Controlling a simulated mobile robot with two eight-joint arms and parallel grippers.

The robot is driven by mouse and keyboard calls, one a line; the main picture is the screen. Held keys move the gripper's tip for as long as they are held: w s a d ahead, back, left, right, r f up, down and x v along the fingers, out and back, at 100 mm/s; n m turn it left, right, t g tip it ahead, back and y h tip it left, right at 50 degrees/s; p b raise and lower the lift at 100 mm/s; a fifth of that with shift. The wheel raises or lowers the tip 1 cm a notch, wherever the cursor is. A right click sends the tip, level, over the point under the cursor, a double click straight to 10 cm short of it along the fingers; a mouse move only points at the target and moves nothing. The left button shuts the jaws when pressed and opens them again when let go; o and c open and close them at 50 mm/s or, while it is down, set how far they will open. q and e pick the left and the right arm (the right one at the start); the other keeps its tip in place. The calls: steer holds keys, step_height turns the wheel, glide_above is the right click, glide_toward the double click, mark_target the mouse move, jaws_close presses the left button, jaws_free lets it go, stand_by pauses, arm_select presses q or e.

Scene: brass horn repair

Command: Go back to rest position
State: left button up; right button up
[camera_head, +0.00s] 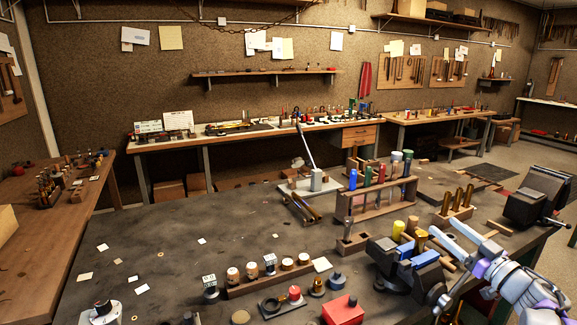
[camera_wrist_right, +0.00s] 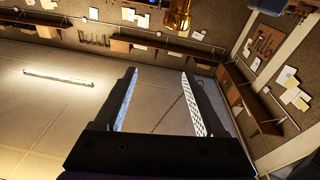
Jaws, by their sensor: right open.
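My right gripper (camera_head: 446,234) comes in from the lower right over the right part of the dark workbench (camera_head: 150,232). Its two pale blue fingers are spread apart with nothing between them. In the right wrist view the open fingers (camera_wrist_right: 163,74) frame empty air, with the room upside down behind them. A brass piece (camera_wrist_right: 178,16) shows at that view's top edge, apart from the fingers. In the head view a vise with blue jaws (camera_head: 412,262) sits just left of the right gripper; I cannot tell the exact gap. My left gripper is not in view.
A wooden rack of coloured-handle tools (camera_head: 376,190), a block with brass cylinders (camera_head: 456,200) and a dark vise (camera_head: 535,196) stand near the right arm. A red block (camera_head: 342,312) and small parts crowd the front. The bench's left middle is mostly clear.

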steer(key=s+a+r+m+t+h+p, duration=0.1)
steer(key=a+r+m+t+h, duration=0.1)
steer(key=a+r+m+h, duration=0.3)
steer(key=s+a+f+g+p, duration=0.1)
steer(key=s+a+f+g, duration=0.4)
steer(key=s+f, duration=0.4)
steer(key=s+a+f+g+h+p, duration=0.1)
steer(key=s+a+f+g+p, duration=0.1)
steer(key=s+a+f+g, duration=0.3)
steer(key=s+a+f+g+p, duration=0.2)
steer(key=s+a+f+g, duration=0.3)
steer(key=s+f, duration=0.8)
steer(key=s+a, duration=0.3)
steer(key=shift+s+a+h, duration=0.3)
steer(key=shift+s+h, duration=0.05)
steer(key=shift+h, duration=0.05)
